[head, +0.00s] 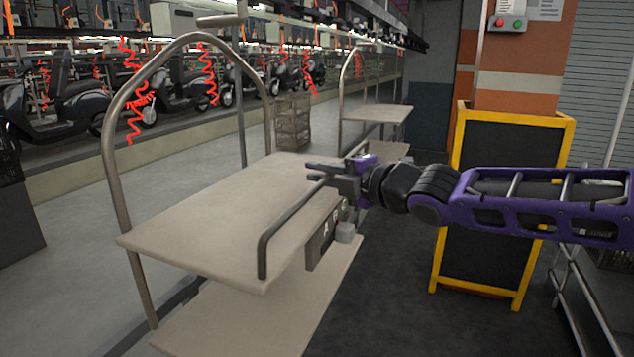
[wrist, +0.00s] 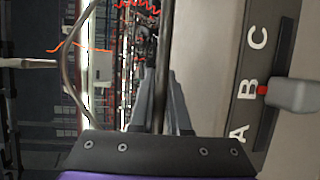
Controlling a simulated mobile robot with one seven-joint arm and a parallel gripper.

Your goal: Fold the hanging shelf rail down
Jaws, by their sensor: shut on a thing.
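The shelf rail (head: 290,219) is a dark grey bent bar along the right edge of the trolley's upper shelf (head: 215,215). It stands above the shelf surface, with its near end bent down to the shelf corner. My gripper (head: 322,173) reaches in from the right and is shut on the rail near its far end. In the wrist view, the rail (wrist: 164,50) runs upright between the two fingers of my gripper (wrist: 162,90). The fingers hide part of the rail and its far end.
A dark panel (wrist: 262,35) lettered A, B, C sits under the shelf edge, with a grey knob (wrist: 292,95) and a red mark by B. A lower shelf (head: 330,285) sticks out below. A yellow-framed black board (head: 507,155) stands behind my arm. Another trolley (head: 375,113) stands farther back.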

